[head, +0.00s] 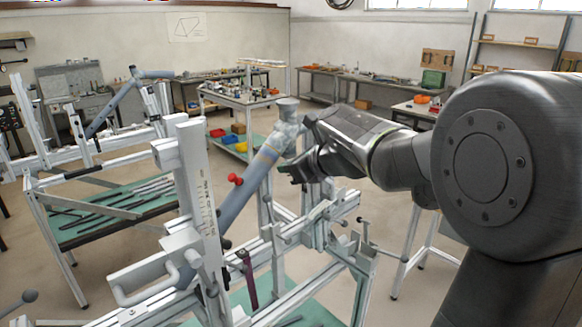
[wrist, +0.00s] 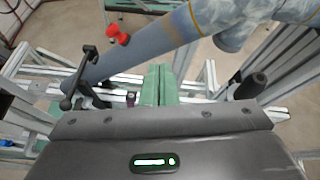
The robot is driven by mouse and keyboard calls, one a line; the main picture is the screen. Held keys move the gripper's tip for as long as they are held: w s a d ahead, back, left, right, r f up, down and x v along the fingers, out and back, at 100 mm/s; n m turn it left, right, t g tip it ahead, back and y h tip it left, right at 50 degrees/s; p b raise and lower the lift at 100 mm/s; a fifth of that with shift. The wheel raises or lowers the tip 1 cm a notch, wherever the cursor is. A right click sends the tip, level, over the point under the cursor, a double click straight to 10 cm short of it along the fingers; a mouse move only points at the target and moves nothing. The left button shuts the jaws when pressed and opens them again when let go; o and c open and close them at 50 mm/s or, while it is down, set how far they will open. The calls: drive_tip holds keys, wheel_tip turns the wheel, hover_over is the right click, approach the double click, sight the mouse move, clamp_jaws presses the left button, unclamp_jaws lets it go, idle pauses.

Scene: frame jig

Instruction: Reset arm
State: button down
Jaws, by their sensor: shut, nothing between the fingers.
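My gripper (head: 287,172) is at the end of my dark arm, which reaches in from the right in the head view. It is beside a blue-grey bicycle frame tube (head: 250,190) held slanting in the metal frame jig (head: 200,180). In the wrist view the green fingers of my gripper (wrist: 158,85) are together with nothing between them. The tube (wrist: 150,50) crosses above the fingers in that view. Whether the fingers touch it cannot be told.
A red knob (head: 235,179) sticks out by the tube. Clamps and rails (head: 315,225) of the jig lie close under my gripper. A second jig with a frame stands at left over a green-topped table (head: 120,220). Floor shows between the stands.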

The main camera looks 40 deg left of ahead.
drive_tip(key=shift+f, duration=0.1)
wheel_tip(320, 180, down, 11)
drive_tip(key=a, duration=0.2)
drive_tip(key=shift+s, duration=0.35)
idle(0.4)
